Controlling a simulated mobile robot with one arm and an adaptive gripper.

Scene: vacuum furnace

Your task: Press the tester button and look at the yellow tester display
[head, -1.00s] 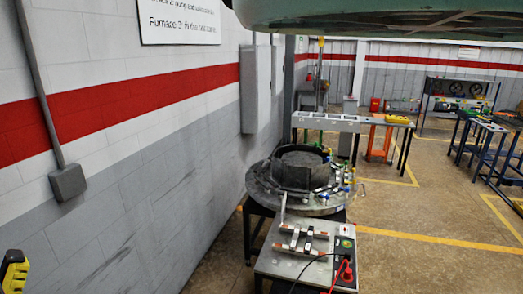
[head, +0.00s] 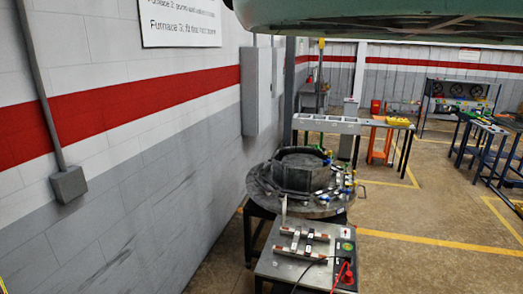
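A low bench fixture (head: 275,265) stands at the bottom centre, with metal bars and clamps on its light plate. On its right side is a dark panel (head: 347,258) with a small green-yellow round spot (head: 347,246), which may be a button. A red lead (head: 345,273) and a black lead run from this panel. I cannot make out a yellow tester display; only a thin yellow sliver shows at the lower left edge. My gripper is not in view.
A round furnace part (head: 298,172) with fittings stands on a dark stand behind the fixture. A long grey table (head: 326,123) and blue racks (head: 478,145) are farther back. A wall with a red stripe closes the left side. Floor at right is open.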

